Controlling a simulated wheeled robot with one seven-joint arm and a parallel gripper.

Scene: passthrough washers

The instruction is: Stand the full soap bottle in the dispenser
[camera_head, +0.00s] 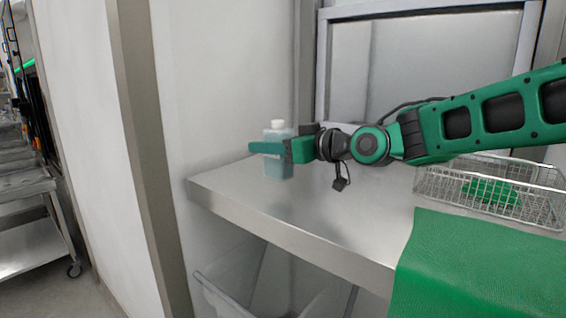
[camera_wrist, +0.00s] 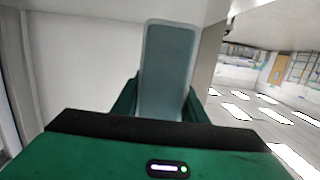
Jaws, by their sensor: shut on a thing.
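A clear bottle with pale blue-green soap and a white cap (camera_head: 278,152) is upright at the left end of the steel counter (camera_head: 330,230). My gripper (camera_head: 268,149) reaches in from the right and is shut on the bottle's middle. I cannot tell whether the bottle's base touches the counter. In the wrist view the bottle (camera_wrist: 168,70) fills the space between the green fingers (camera_wrist: 160,98), and its lower part is hidden by my gripper's body. I cannot make out a dispenser in either view.
A wire basket (camera_head: 490,185) holding something green stands on the counter at right. A green cloth (camera_head: 480,270) hangs over the front edge. A pale wall (camera_head: 215,90) rises behind the counter's left end. A pale bin (camera_head: 225,295) is under the counter, a steel cart (camera_head: 30,240) far left.

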